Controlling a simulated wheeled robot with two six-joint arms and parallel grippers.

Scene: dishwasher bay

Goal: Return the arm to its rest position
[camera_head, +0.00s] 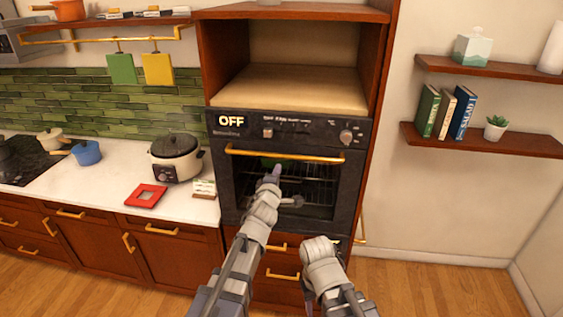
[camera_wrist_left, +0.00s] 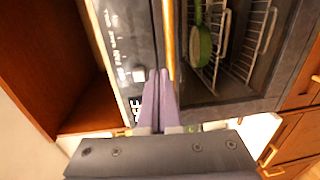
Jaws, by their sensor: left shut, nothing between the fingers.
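My left arm reaches up from the bottom of the head view, and its left gripper (camera_head: 276,170) is in front of the oven window, just below the gold handle. The gripper is shut and empty. In the left wrist view its purple fingers (camera_wrist_left: 160,85) are together, beside the gold oven handle (camera_wrist_left: 168,40). Whether they touch the handle is unclear. My right arm (camera_head: 322,262) is folded low at the bottom centre. Only a sliver of its gripper shows, so the jaw state is unclear.
The black oven (camera_head: 232,185) appears closed, its display reading OFF. A green pan (camera_wrist_left: 200,42) shows behind the window. The niche above is empty. Floor at right is clear.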

